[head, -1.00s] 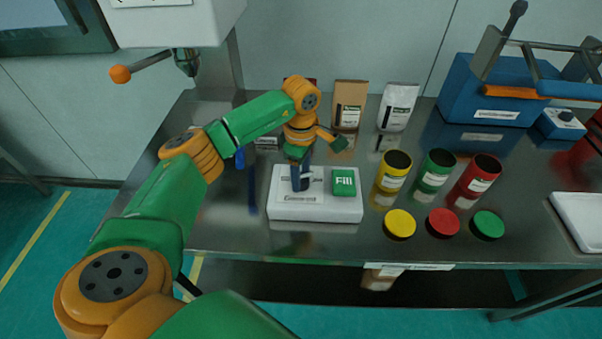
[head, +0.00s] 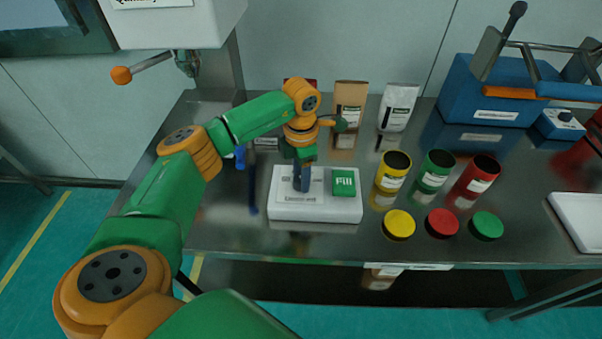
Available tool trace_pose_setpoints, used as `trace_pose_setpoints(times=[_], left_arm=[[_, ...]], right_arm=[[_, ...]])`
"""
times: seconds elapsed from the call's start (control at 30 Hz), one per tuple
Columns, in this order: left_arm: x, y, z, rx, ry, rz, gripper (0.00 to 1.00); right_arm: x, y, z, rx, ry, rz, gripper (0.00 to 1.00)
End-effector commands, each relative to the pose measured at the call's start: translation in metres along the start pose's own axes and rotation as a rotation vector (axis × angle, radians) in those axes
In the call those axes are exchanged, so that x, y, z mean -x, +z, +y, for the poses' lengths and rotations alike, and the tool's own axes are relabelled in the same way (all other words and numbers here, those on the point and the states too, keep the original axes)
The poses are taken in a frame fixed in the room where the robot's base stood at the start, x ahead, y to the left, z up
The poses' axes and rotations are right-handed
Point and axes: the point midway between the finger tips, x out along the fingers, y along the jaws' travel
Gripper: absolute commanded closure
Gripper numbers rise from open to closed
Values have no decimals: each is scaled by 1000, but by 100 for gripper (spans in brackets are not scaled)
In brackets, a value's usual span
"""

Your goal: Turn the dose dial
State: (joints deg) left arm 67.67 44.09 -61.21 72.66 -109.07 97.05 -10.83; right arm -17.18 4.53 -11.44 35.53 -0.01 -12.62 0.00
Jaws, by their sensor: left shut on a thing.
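The white dosing box (head: 318,213) sits on the steel table, with a green Fill button (head: 343,183) on its right half. The dose dial is on the box's left half, hidden behind my left gripper (head: 302,186). My left gripper points down over that spot and is shut on the dial. Its fingertips are small and dark, so the exact grip is hard to see. My right gripper does not show in the head view.
Yellow (head: 392,172), green (head: 434,171) and red (head: 478,177) canisters stand right of the box, with several coloured lids in front. A blue machine (head: 490,92) is at the back right, a white tray (head: 577,221) at the right edge.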

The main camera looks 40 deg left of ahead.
Motion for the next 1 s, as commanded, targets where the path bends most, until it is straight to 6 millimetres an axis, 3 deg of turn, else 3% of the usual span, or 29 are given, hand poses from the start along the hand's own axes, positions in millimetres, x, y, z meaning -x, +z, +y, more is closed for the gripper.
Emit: trace_pose_setpoints(times=[0.5,1.0], left_arm=[[0,0,0,465,-1,1,100],[0,0,0,720,0,1,100]], right_arm=[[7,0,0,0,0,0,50],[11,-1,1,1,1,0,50]])
